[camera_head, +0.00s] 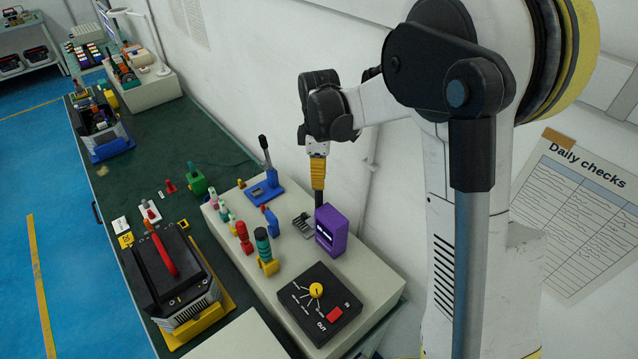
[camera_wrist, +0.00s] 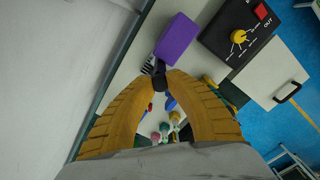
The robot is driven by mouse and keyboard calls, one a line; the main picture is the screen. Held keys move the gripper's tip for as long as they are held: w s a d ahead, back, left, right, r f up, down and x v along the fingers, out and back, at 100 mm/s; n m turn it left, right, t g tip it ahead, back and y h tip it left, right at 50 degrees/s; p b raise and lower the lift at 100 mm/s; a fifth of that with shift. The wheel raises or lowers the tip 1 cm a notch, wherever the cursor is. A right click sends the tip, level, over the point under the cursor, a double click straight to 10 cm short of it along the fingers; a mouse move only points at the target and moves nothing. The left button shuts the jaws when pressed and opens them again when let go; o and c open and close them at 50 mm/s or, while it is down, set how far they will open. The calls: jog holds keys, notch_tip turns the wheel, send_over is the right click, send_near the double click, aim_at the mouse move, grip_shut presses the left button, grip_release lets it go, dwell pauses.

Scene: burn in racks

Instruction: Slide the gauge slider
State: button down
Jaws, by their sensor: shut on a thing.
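A purple block-shaped unit (camera_head: 332,230) with a light display on its face stands on the pale bench-top box; I take it to be the gauge. It also shows in the wrist view (camera_wrist: 178,38). A small grey ribbed piece (camera_head: 302,225) sits at its left side and shows partly in the wrist view (camera_wrist: 149,68). My gripper (camera_head: 319,204) points down just behind the purple unit. In the wrist view its yellow fingers (camera_wrist: 161,82) close on a small dark piece beside the purple unit, probably the slider. The fingers hide most of that piece.
A black panel with a yellow knob (camera_head: 316,290) and red button is in front. A blue lever unit (camera_head: 264,185) stands behind, left of my gripper. Green, red and teal handles (camera_head: 244,237) crowd the left side. The wall is close at right.

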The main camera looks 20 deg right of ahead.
jog(key=c, duration=1.2)
grip_release()
jog(key=shift+c, duration=0.2)
notch_tip(320, 180, up, 12)
jog(key=s+f+m+t+b, duration=0.7)
jog(key=s+f+m+b, duration=0.6)
jog(key=s+f+b, duration=0.9)
jog(key=shift+m, duration=0.3)
